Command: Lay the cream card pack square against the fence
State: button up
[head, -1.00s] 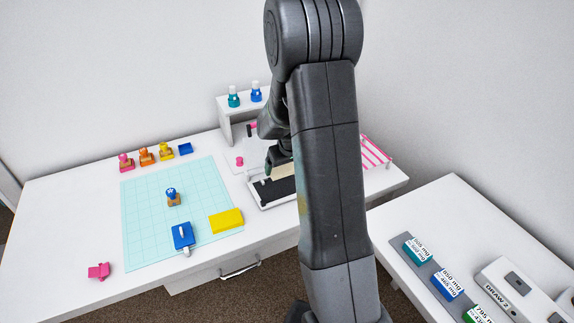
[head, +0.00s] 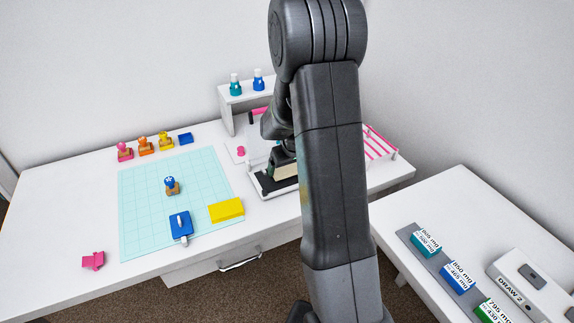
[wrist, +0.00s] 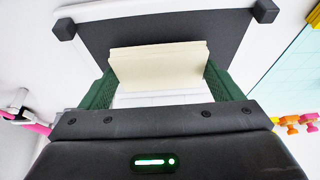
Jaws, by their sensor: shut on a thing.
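The cream card pack (wrist: 158,66) is held between the green finger pads of my gripper (wrist: 160,88) in the wrist view, its broad edge toward the camera. In the head view the pack (head: 287,172) shows only as a small cream patch under my gripper (head: 284,158). It is over the black bed of a white-framed device (head: 258,190). The wrist view shows this black bed (wrist: 225,32) beyond the pack, with a pale strip and dark blocks at its far edge. I cannot tell which part is the fence, or whether the pack touches the bed.
A white shelf (head: 240,92) with two bottles stands behind. A pink-striped rack (head: 380,147) is to the right, partly behind my arm.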

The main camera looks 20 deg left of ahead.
jog(key=shift+f+b, duration=0.55)
jog(key=shift+f, duration=0.05)
dwell(0.3)
jog(key=o, duration=0.8)
jog(key=shift+r, duration=0.1)
jog(key=v, duration=1.3)
jog(key=shift+s+d+r, duration=0.1)
jog(key=shift+s+r, duration=0.05)
jog(key=shift+r, duration=0.1)
jog(key=x, duration=1.3)
jog(key=shift+f, duration=0.35)
jog(key=shift+r, duration=0.2)
